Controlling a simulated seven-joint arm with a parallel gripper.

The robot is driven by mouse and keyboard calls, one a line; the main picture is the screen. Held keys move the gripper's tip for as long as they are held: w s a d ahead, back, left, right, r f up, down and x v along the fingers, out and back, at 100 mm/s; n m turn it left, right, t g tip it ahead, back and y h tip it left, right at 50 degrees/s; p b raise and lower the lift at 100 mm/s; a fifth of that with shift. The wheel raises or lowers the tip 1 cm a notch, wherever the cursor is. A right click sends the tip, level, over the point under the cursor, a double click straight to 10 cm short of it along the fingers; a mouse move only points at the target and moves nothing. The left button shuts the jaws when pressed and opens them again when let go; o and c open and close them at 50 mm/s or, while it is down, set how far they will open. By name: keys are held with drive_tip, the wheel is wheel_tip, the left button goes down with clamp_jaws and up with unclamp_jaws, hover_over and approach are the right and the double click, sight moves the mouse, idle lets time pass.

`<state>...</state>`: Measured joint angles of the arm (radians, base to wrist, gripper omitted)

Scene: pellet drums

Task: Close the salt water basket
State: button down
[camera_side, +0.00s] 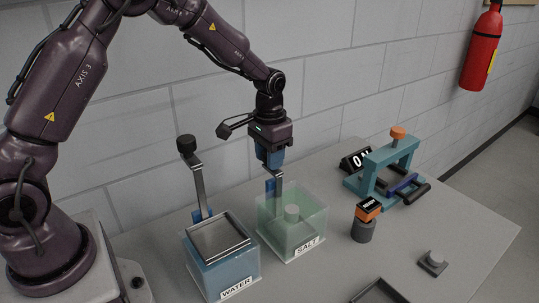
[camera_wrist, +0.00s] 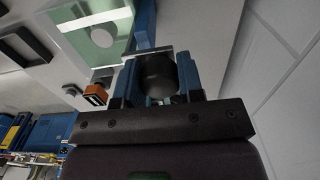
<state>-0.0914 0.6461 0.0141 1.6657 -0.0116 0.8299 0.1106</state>
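The salt tank (camera_side: 275,232) is a clear greenish box labelled SALT, with a pale round piece (camera_side: 292,212) inside. A metal handle (camera_side: 278,183) with a blue bracket rises at its back edge up to my gripper (camera_side: 271,160). In the wrist view, a black knob (camera_wrist: 158,75) sits between the blue fingers of my gripper (camera_wrist: 158,82), which appear closed on its sides. In that view the salt tank (camera_wrist: 75,38) lies just beyond the knob. The fingers hide the knob in the side view.
The blue water tank (camera_side: 222,275) stands left of the salt tank, with a metal frame (camera_side: 218,237) on top and an upright black-knobbed handle (camera_side: 187,146). To the right are a dark cylinder with an orange top (camera_side: 364,225), a teal press (camera_side: 385,170) and a small display (camera_side: 355,160).

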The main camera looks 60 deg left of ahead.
wheel_tip(320, 180, up, 10)
drive_tip(key=shift+r, duration=0.1)
idle(0.4)
drive_tip(key=c, duration=1)
unclamp_jaws()
drive_tip(key=shift+o, duration=1.3)
wheel_tip(320, 180, up, 13)
